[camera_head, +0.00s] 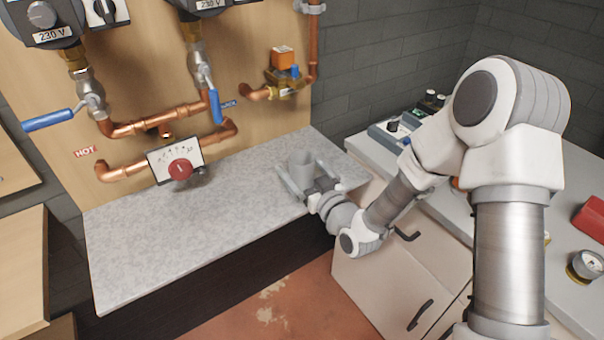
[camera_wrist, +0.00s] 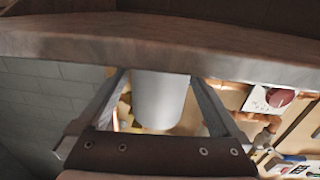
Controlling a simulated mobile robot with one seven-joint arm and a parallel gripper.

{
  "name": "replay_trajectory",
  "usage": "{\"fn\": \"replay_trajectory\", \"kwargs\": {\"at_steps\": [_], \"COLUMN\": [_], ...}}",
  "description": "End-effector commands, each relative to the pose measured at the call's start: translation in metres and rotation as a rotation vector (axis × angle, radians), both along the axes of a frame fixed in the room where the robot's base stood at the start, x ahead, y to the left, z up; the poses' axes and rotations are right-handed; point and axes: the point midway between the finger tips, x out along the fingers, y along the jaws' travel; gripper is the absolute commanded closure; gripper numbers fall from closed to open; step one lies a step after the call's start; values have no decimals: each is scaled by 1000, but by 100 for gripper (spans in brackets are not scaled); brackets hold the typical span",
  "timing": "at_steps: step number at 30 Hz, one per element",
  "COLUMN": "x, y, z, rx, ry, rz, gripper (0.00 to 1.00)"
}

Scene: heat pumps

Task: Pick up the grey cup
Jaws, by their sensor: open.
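The grey cup (camera_head: 300,168) stands upright on the speckled grey countertop (camera_head: 190,225), near its right end. My gripper (camera_head: 304,180) reaches in low from the right front, with its fingers open on either side of the cup. In the wrist view, which looks upside down, the cup (camera_wrist: 160,100) sits between the two fingers of my gripper (camera_wrist: 162,88). A gap shows beside the finger on each side. The cup's lower part is partly hidden by my gripper in the head view.
A board behind carries copper pipes (camera_head: 150,128), a gauge with a red knob (camera_head: 180,169) and blue-handled valves (camera_head: 48,120). A white cabinet (camera_head: 385,240) stands to the right, with devices (camera_head: 400,127) on top. The countertop left of the cup is clear.

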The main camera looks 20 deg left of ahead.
Motion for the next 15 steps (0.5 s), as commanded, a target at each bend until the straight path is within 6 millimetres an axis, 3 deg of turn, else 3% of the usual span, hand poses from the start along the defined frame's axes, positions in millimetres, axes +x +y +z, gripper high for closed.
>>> {"fn": "replay_trajectory", "kwargs": {"at_steps": [6, 14, 15], "x": [18, 19, 19], "y": [18, 19, 19], "z": [1, 1, 1], "rx": [1, 1, 1], "ry": [1, 1, 1], "rz": [1, 0, 0], "gripper": [0, 0, 5]}}
